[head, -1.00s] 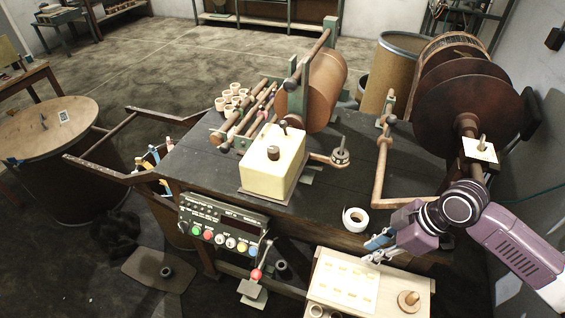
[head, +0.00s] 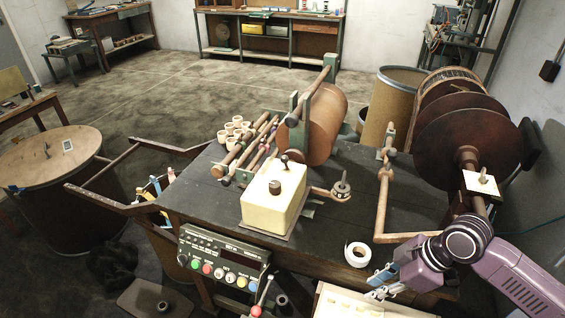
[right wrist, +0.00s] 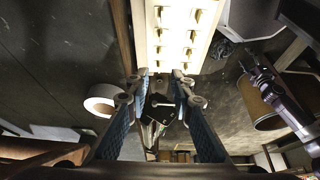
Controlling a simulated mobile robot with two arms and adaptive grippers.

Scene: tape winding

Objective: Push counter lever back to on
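In the head view, a cream box (head: 272,207) with dark knobs on top sits on the black bench. A dark control panel (head: 222,263) with coloured buttons is on the bench front. I cannot tell which part is the counter lever. My right gripper (head: 378,284) is near the bench's front edge, right of these and below the white tape roll. In the right wrist view its blue-padded fingers (right wrist: 160,92) are apart and empty.
A white tape roll (head: 357,254) lies at the bench front. A pale board (head: 345,303) is below my right gripper. A bent bar (head: 383,205) and large brown discs (head: 468,150) stand at the right. Wooden rails (head: 120,165) jut out left of the bench.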

